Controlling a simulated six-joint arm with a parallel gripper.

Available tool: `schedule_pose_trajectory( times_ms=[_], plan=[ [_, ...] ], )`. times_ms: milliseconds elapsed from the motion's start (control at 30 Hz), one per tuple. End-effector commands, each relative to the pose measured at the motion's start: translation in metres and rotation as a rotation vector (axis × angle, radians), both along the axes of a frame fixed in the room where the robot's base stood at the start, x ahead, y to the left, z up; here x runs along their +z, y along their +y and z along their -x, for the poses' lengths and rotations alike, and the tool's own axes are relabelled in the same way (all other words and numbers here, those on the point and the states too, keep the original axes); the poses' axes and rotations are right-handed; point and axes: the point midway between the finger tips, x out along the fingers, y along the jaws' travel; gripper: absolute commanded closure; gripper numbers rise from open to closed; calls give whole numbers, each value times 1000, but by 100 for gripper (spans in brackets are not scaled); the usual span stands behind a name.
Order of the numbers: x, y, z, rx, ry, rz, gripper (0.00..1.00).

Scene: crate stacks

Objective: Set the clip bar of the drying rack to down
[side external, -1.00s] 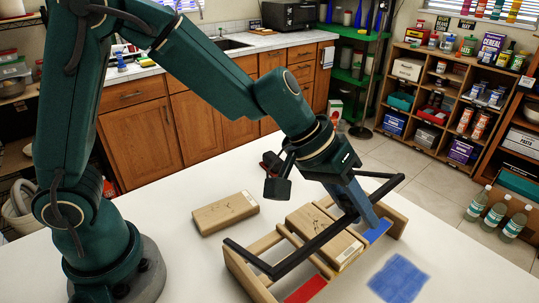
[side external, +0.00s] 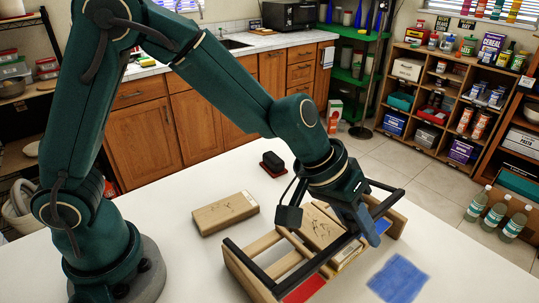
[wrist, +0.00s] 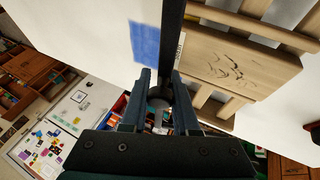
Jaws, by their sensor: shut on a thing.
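The drying rack (side external: 243,272) is a pale wooden slatted frame on the white table. Its clip bar (side external: 322,254) is a long black bar with a black side arm at each end. The bar lies low along the rack's front side; I cannot tell whether it touches the frame. My gripper (side external: 368,233) points down at the right half of the bar and is shut on it. In the wrist view the black bar (wrist: 173,30) runs up from between the two fingers of my gripper (wrist: 161,78).
A wooden block (side external: 322,226) with dark marks lies in the rack; a similar block (side external: 226,213) lies left of it. A blue cloth (side external: 398,277) and a black object (side external: 272,161) lie on the table.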

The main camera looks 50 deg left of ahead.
Motion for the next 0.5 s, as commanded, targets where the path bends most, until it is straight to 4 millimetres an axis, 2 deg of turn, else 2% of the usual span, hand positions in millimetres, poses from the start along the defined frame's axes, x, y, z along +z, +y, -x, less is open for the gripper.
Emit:
schedule_pose_trajectory(
  times_ms=[433,467,500],
  plan=[
    [-2,1,1,-1,4,-3,100],
    [-2,1,1,-1,4,-3,64],
    [-2,1,1,-1,4,-3,49]
  ],
)
